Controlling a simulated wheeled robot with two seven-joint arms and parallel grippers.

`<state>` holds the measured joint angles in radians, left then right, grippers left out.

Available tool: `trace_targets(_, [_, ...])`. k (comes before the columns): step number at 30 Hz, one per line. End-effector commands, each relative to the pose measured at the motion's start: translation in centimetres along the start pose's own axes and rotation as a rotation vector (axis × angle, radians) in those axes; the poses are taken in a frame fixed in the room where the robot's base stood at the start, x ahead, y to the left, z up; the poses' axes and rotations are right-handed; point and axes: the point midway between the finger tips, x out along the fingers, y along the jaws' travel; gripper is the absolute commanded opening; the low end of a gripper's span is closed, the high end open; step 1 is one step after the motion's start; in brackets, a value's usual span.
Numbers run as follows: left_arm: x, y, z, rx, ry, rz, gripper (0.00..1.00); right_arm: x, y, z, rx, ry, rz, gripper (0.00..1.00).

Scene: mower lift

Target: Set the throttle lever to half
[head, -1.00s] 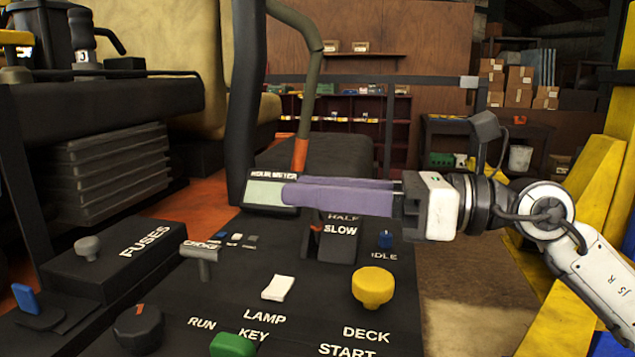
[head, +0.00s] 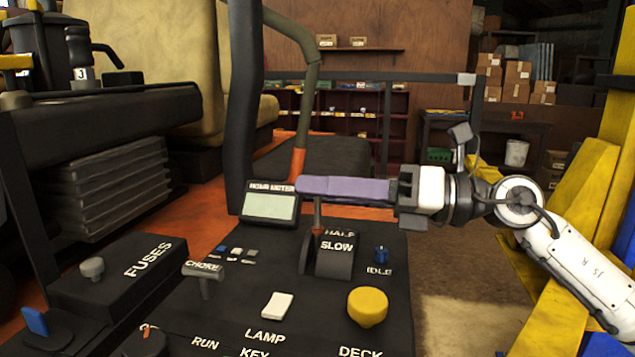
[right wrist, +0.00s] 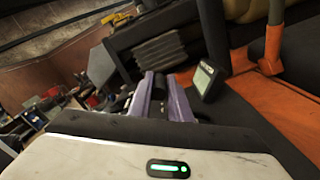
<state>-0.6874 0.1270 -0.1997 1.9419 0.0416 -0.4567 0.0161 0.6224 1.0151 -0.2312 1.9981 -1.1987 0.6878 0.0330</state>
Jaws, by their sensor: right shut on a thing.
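The throttle lever (head: 317,214) is a thin stalk rising from a slotted dark housing on the control panel. The housing carries the labels SLOW (head: 337,246) and, behind it, HALF (head: 339,233). My right gripper (head: 305,186) reaches in from the right with long purple fingers, level with the HOUR METER label. It is shut on the top of the lever, which the fingers hide; the stalk shows below them. The right wrist view shows the purple fingers (right wrist: 163,88) close together. Any mark beyond HALF is not visible. My left gripper is out of view.
The hour meter (head: 269,206) stands just left of the lever. Nearby are the choke knob (head: 205,277), the white lamp switch (head: 277,305), the yellow deck knob (head: 367,307) and a blue IDLE indicator (head: 381,254). A dark upright post (head: 245,100) rises behind the hour meter.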

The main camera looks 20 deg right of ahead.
Motion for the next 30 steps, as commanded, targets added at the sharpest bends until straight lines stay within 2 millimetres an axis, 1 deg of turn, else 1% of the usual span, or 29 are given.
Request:
trace_targets(3, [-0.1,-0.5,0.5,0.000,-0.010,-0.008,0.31,0.1,-0.2,0.1,0.045,0.004,0.005,0.00])
trace_targets(10, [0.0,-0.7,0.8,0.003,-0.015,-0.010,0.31,0.1,-0.2,0.0,0.043,0.005,0.006,0.00])
trace_targets(11, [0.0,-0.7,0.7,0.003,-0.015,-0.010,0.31,0.1,-0.2,0.0,0.042,0.005,0.006,0.22])
trace_targets(13, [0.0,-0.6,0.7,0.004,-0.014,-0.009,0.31,0.1,-0.2,0.0,0.041,0.004,0.006,0.34])
trace_targets(23, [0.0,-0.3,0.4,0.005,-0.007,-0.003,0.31,-0.2,-0.4,0.1,0.037,0.001,0.002,0.34])
trace_targets(26, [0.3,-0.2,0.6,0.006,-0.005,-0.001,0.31,-1.0,-0.6,-0.1,0.036,0.002,-0.001,0.34])
trace_targets(30, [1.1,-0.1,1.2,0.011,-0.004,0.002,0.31,-3.3,-0.7,-0.4,0.037,0.002,-0.003,0.34])
